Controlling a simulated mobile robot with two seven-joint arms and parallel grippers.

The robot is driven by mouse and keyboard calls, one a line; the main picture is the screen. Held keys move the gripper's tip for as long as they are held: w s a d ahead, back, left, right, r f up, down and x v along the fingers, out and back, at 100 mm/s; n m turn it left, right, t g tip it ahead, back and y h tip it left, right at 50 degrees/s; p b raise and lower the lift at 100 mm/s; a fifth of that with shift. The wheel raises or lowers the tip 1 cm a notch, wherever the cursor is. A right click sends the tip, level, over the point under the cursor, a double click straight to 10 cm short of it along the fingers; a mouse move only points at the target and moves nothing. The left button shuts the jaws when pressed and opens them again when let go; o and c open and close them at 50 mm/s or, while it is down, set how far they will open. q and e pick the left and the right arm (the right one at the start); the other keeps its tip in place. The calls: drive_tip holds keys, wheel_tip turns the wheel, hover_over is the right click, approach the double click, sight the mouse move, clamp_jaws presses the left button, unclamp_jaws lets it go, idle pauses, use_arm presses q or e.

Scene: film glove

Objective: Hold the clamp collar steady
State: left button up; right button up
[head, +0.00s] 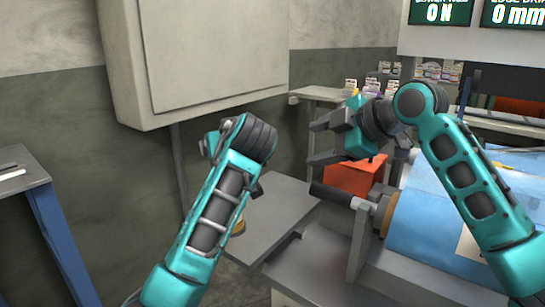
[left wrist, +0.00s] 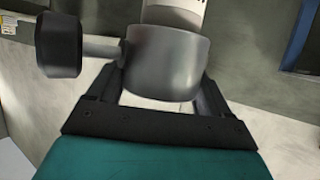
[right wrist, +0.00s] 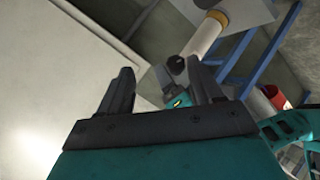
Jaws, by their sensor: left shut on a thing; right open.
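The clamp collar (left wrist: 165,62) is a dark grey cylinder with a black side knob (left wrist: 58,44), around the end of a pale post (left wrist: 175,14) in the left wrist view. My left gripper (left wrist: 160,82) has a finger on each side of the collar and is shut on it. In the head view the left arm's wrist hides the collar and the left fingers. My right gripper (head: 316,142) is open and empty, raised above the bench area in the head view. The right wrist view shows its two fingers (right wrist: 160,78) apart, with the pale post (right wrist: 205,36) beyond.
A blue film roll (head: 432,228) with a black core end (head: 332,194) lies at the right, near an orange box (head: 350,178). A grey wall cabinet (head: 210,55) is behind my arms. A blue-legged table (head: 62,235) stands at the left. Displays (head: 440,12) read 0 N and 0 mm.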

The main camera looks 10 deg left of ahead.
drive_tip(key=s+a+f+n+t+y, duration=0.1)
drive_tip(key=s+f+n+t+y, duration=0.15)
drive_tip(key=s, duration=0.45)
drive_tip(key=r+x, duration=0.1)
drive_tip(key=x, duration=1)
drive_tip(key=shift+w+a+n, duration=0.3)
drive_tip(key=shift+w+n, duration=0.1)
drive_tip(key=shift+n, duration=0.05)
drive_tip(key=shift+f+h, duration=0.1)
drive_tip(key=shift+h, duration=0.15)
drive_tip(key=c, duration=1.1)
